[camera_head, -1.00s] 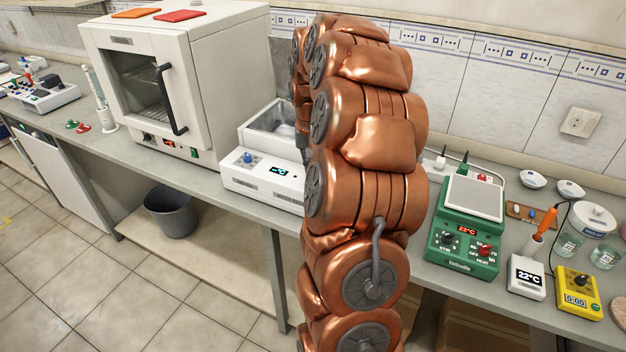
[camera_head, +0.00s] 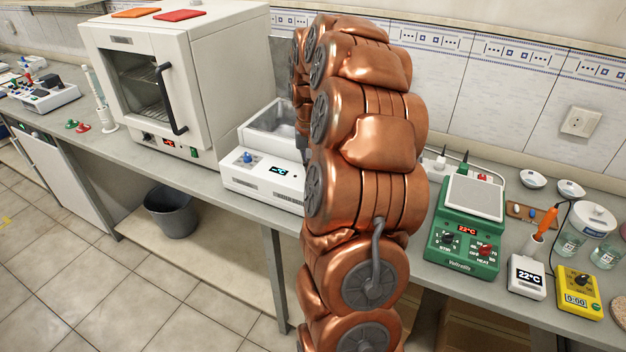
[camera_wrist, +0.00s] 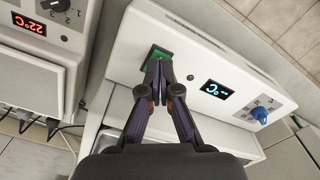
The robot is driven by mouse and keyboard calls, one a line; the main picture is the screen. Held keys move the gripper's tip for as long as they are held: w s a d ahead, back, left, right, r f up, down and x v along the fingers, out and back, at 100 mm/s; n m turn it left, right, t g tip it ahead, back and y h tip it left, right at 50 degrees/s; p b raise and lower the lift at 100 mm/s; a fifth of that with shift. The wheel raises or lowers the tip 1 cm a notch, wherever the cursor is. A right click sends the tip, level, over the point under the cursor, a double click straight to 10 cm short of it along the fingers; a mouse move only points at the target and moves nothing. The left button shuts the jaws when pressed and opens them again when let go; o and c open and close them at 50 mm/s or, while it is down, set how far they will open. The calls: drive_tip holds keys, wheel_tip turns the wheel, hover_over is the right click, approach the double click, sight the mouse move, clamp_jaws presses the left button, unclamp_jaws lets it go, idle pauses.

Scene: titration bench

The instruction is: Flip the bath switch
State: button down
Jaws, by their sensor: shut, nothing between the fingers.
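The white bath (camera_head: 235,180) stands on the bench, its right end hidden behind my arm in the head view. In the wrist view its front panel (camera_wrist: 190,60) carries a green switch (camera_wrist: 157,53), a lit display and a blue knob (camera_wrist: 260,115). My gripper (camera_wrist: 160,72) is shut and empty, its fingertips at the switch and overlapping its lower edge in the picture. I cannot tell whether they touch it or which way the switch is tipped. In the head view my gripper is mostly hidden behind my arm.
A white oven (camera_head: 170,80) stands left of the bath. A green hotplate stirrer (camera_head: 462,235) is to the right, with a white thermometer box (camera_head: 526,277) and a yellow timer (camera_head: 578,293). A device with a red display (camera_wrist: 30,24) lies close left in the wrist view.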

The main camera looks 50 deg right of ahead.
drive_tip(key=shift+f+b, duration=0.6)
drive_tip(key=shift+f, duration=0.45)
idle(0.7)
drive_tip(key=shift+r, duration=0.1)
drive_tip(key=shift+r+p, duration=0.4)
drive_tip(key=shift+r, duration=3)
